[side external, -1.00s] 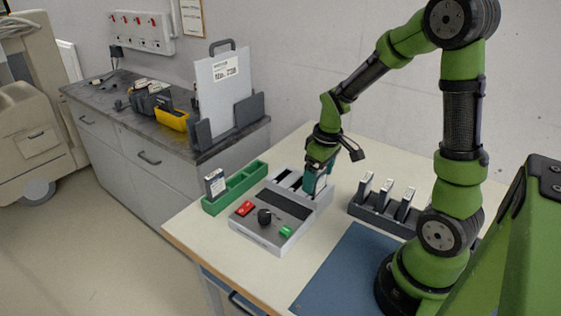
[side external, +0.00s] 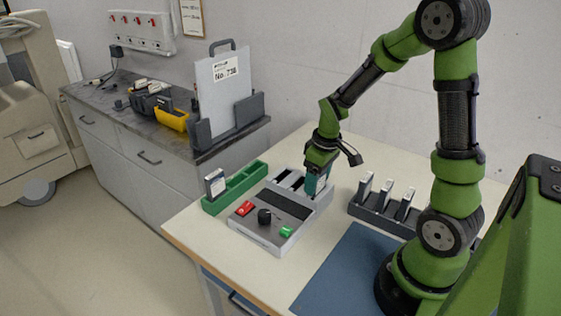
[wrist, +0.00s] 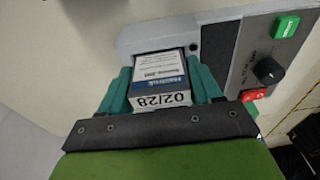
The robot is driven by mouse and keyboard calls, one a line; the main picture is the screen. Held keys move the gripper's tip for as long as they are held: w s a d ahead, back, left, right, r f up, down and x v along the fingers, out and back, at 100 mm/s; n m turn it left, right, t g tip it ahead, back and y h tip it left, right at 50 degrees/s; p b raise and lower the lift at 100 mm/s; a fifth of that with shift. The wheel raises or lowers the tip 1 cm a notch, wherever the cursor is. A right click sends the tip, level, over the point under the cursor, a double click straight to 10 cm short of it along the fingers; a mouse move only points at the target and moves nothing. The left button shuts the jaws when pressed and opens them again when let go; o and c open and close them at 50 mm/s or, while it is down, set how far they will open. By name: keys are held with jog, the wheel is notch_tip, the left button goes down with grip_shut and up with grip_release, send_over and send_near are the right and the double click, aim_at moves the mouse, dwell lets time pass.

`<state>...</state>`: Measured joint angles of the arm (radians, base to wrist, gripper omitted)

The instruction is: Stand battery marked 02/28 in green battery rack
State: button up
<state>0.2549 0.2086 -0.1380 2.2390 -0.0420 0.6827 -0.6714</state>
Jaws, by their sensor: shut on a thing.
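My gripper (side external: 317,186) is shut on the battery marked 02/28. In the wrist view the battery (wrist: 160,82) sits between the teal fingers, its white-and-blue label facing up and the 02/28 mark towards me. The green battery rack (side external: 240,193) stands to the left of the device. One battery (side external: 215,184) stands in its near-left compartment, and its other compartments look empty.
The grey device (side external: 262,235) has a red switch, a black knob and a green button; its other slots (side external: 288,180) look empty. A dark rack (side external: 375,219) with several standing batteries is to the right. A blue mat (side external: 345,270) lies in front. A side counter (side external: 120,120) stands behind.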

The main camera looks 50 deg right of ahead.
notch_tip(320, 180, up, 17)
jog(key=w+f, duration=0.4)
jog(key=w, duration=0.7)
jog(key=w+f, duration=0.4)
jog(key=w, duration=0.7)
jog(key=f, duration=0.9)
jog(key=shift+s+a+f, duration=0.25)
jog(key=shift+f, duration=0.05)
jog(key=shift+f, duration=0.15)
jog(key=o, duration=1.3)
jog(key=shift+c, duration=0.2)
